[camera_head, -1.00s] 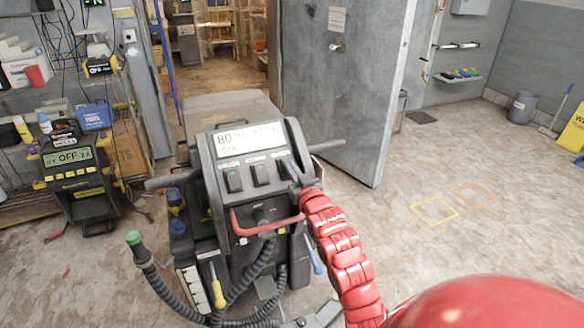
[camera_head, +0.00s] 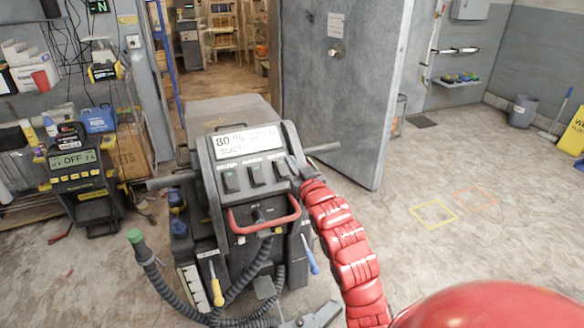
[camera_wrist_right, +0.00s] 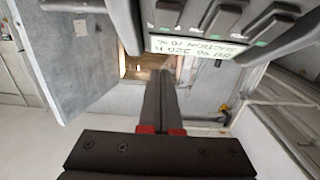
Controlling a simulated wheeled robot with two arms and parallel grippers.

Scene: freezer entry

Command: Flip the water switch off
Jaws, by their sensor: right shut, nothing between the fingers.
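The dark machine (camera_head: 214,190) stands in the middle of the head view, with a lit screen (camera_head: 249,142) at its top. Below the screen is a row of dark rocker switches: a left switch (camera_head: 231,180) and a middle switch (camera_head: 256,174). The right end of the row is partly covered by my right gripper (camera_head: 292,167). The labels are too small to tell which is water. In the right wrist view, my right gripper (camera_wrist_right: 160,74) is shut and empty, close to the panel, where a switch (camera_wrist_right: 166,13) shows. Contact cannot be told. My left gripper is not in view.
A red handle (camera_head: 262,222) and dark hoses (camera_head: 162,281) are at the machine's front. A grey door (camera_head: 345,100) stands open behind it. Another device with a screen (camera_head: 76,160) stands at left.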

